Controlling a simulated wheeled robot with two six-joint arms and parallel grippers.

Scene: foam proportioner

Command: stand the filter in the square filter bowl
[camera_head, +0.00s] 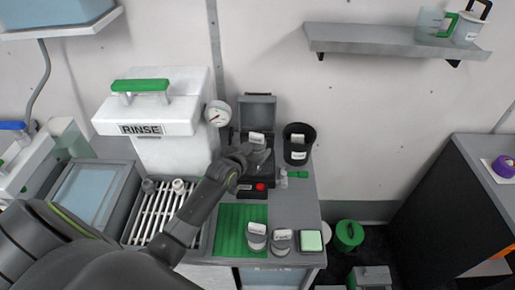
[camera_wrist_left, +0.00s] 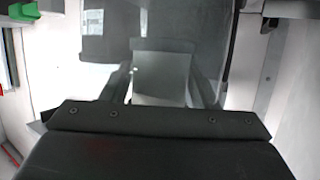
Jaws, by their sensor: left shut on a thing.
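My left gripper (camera_head: 250,155) reaches over the counter to a dark box with an open square lid (camera_head: 257,110) and a red button on its front. It is shut on a grey piece with a white label (camera_head: 257,138), which I take to be the filter, at the box's opening. In the left wrist view a pale grey face (camera_wrist_left: 160,78) shows between the two dark fingers (camera_wrist_left: 160,88). The square filter bowl is not clearly made out; the box may be it. The arm hides part of the box, and I cannot tell whether the piece touches it. My right gripper is not in view.
A black pot (camera_head: 299,156) stands right of the box. Two labelled grey pots (camera_head: 256,236) and a pale green square block (camera_head: 311,241) are at the counter front, by a green mat (camera_head: 232,222). A white RINSE unit (camera_head: 160,100) and gauge (camera_head: 217,113) stand left.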

